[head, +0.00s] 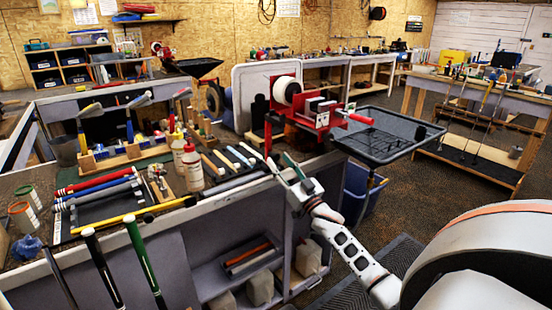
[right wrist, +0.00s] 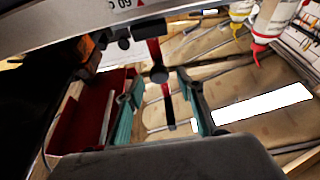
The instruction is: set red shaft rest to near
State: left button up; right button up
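My right gripper (head: 281,165) reaches in from the lower right to the front edge of the bench, just in front of the red machine (head: 304,115). In the right wrist view its two teal-padded fingers (right wrist: 160,112) are spread apart. A slim dark red upright bar (right wrist: 165,85), likely the red shaft rest, shows between the fingers with a dark round knob (right wrist: 158,74) on it. A gap shows on both sides, and I see no contact. The rest's near or far setting cannot be told. My left gripper is not in view.
A red open box (right wrist: 88,125) lies left of the fingers in the wrist view. Bottles (head: 192,167) and wooden blocks with rods (head: 228,160) stand left of the gripper. A black mesh tray (head: 388,138) is at right, above a blue bin (head: 360,190).

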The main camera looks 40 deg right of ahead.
jog(key=v, duration=0.8)
jog(key=shift+s, duration=0.35)
jog(key=s+a+f+n+g+y, duration=0.1)
jog(key=s+a+f+g, duration=0.2)
jog(key=s+a+f, duration=0.35)
jog(key=s+a+f+n+g+y, duration=0.1)
jog(key=s+a+f+g, duration=0.15)
jog(key=a+f, duration=0.7)
jog(key=s+a+f+n+g, duration=0.1)
jog(key=s+a+f+g, duration=0.2)
jog(key=s+a+f, duration=0.35)
jog(key=s+a+f+n+g+y, duration=0.2)
jog(key=s+a+f+g, duration=0.1)
jog(key=s+a+f, duration=0.4)
jog(key=s+a, duration=0.3)
jog(key=a, duration=0.2)
jog(key=shift+a+f, duration=0.2)
jog(key=shift+a, duration=0.05)
